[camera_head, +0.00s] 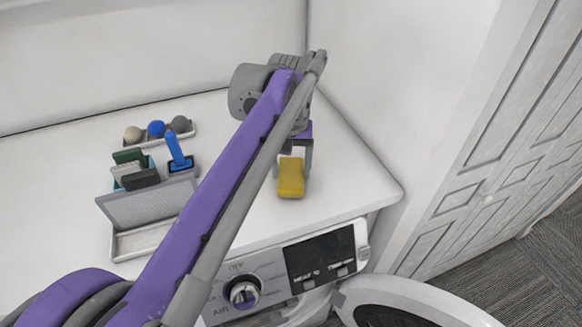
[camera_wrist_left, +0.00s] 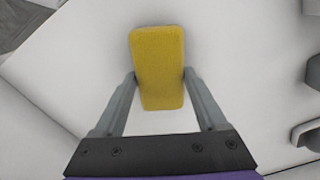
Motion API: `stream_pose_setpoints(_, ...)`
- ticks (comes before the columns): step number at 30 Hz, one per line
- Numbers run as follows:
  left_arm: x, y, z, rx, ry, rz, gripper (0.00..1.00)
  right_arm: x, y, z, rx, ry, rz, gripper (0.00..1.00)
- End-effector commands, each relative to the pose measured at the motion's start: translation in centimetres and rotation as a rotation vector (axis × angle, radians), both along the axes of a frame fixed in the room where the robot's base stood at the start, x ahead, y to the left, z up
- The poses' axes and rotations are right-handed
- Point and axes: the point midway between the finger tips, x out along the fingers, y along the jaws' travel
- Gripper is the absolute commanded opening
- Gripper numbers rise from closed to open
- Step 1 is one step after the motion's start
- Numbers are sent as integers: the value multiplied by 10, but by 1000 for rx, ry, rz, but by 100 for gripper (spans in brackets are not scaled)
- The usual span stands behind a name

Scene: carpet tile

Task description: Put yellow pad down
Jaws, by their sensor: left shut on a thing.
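The yellow pad (camera_head: 291,178) is between the fingers of my left gripper (camera_head: 294,158), over the white top (camera_head: 345,185) near its front right corner. In the left wrist view the pad (camera_wrist_left: 158,68) is a rounded yellow block with a finger of my left gripper (camera_wrist_left: 160,88) against each side. The gripper is shut on it. I cannot tell whether the pad touches the white surface or is just above it. My right gripper is not in view.
Left on the top are a grey open-lidded tray (camera_head: 150,205), a holder with sponges (camera_head: 135,172), a blue brush (camera_head: 176,150) and a tray of balls (camera_head: 157,130). A control panel (camera_head: 290,275) and open round door (camera_head: 400,305) are at the front. The top around the pad is clear.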

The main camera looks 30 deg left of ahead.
Motion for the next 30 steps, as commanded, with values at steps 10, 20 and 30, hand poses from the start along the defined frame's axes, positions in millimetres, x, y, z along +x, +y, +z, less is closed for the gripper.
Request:
stream_pose_setpoints(10,0,0,-3,0,0,0,90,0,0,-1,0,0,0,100)
stream_pose_setpoints(20,0,0,0,0,0,0,100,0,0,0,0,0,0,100)
stream_pose_setpoints(30,1,0,57,0,0,0,100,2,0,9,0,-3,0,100)
